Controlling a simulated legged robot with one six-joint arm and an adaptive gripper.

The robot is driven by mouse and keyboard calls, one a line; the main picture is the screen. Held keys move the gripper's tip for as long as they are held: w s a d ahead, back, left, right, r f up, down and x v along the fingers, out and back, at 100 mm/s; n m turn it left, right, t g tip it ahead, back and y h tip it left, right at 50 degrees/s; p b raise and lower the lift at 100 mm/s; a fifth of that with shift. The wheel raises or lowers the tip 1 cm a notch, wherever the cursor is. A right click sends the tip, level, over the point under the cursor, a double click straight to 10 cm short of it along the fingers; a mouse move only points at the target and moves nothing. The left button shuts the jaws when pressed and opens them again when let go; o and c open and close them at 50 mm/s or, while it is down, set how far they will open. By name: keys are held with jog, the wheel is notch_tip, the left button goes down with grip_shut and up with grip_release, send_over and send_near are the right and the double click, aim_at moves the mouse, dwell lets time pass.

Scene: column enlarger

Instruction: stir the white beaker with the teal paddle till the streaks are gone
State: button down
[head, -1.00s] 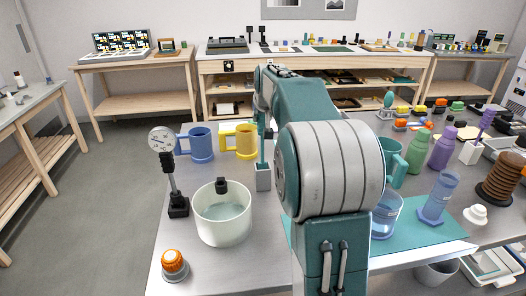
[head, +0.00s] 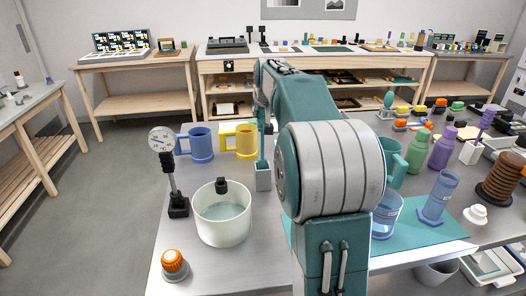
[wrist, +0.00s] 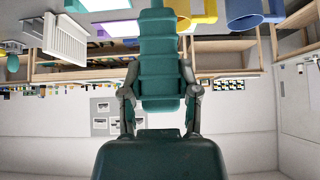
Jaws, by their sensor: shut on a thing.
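The white beaker (head: 222,232) stands at the table's front left, with pale bluish liquid (head: 223,211) in it and a small black piece at its far rim. I cannot make out streaks. In the wrist view my gripper (wrist: 160,98) is shut on the ribbed teal handle of the paddle (wrist: 160,60). In the head view a slim teal shaft (head: 262,148) stands upright at a grey holder (head: 263,179), right of the beaker and behind it. My arm hides my fingers there. I cannot tell whether the paddle's lower end is inside the holder.
A dial gauge on a black stand (head: 178,207) is left of the beaker. An orange knob (head: 172,262) sits in front. A blue mug (head: 202,145) and a yellow mug (head: 246,142) stand behind.

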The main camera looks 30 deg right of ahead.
jog(key=shift+r, duration=1.6)
jog(key=shift+r, duration=1.75)
